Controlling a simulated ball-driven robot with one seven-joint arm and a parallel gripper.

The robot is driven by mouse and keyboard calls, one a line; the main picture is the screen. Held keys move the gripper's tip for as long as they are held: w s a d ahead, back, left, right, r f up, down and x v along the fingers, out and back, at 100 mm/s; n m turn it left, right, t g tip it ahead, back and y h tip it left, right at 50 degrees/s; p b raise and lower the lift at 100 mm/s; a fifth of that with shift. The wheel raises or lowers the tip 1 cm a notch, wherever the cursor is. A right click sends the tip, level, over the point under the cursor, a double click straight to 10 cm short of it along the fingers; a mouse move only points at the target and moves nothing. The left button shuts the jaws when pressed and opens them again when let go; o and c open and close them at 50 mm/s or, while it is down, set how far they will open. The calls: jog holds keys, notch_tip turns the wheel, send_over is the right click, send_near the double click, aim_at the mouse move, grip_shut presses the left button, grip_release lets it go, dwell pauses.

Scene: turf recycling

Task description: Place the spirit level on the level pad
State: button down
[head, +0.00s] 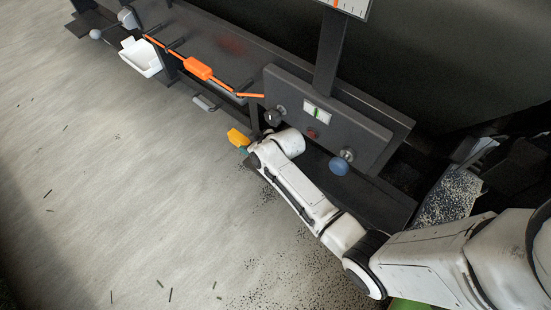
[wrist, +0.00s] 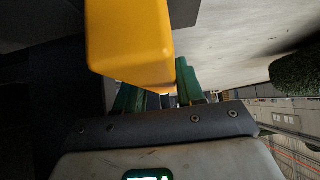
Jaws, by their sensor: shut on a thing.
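A yellow block (head: 238,137), which I take to be the spirit level, is held at the end of my arm in front of the dark machine. In the wrist view the yellow block (wrist: 130,45) fills the upper middle, between the green fingers of my gripper (wrist: 158,90). In the head view my gripper (head: 244,149) is small and partly hidden by my wrist. It is shut on the block, which is in the air. I cannot tell for certain which surface is the level pad.
The machine's grey panel (head: 355,125) carries a dark knob (head: 274,117), a small green-marked display (head: 317,112), a red button (head: 312,134) and a blue knob (head: 339,166). Open floor (head: 110,170) lies left.

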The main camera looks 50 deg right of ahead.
jog(key=s+p, duration=0.1)
jog(key=s, duration=0.6)
jog(key=shift+s, duration=0.1)
jog(key=s, duration=0.3)
jog(key=shift+s+f, duration=0.25)
jog(key=shift+f, duration=0.15)
jog(key=shift+r, duration=0.1)
jog(key=c, duration=0.7)
grip_release()
jog(key=shift+s+r+p, duration=0.15)
jog(key=shift+r+p, duration=0.1)
jog(key=shift+p, duration=0.05)
jog(key=s+p, duration=0.4)
jog(key=s, duration=0.8)
jog(key=shift+s+r, duration=0.15)
jog(key=shift+s, duration=0.15)
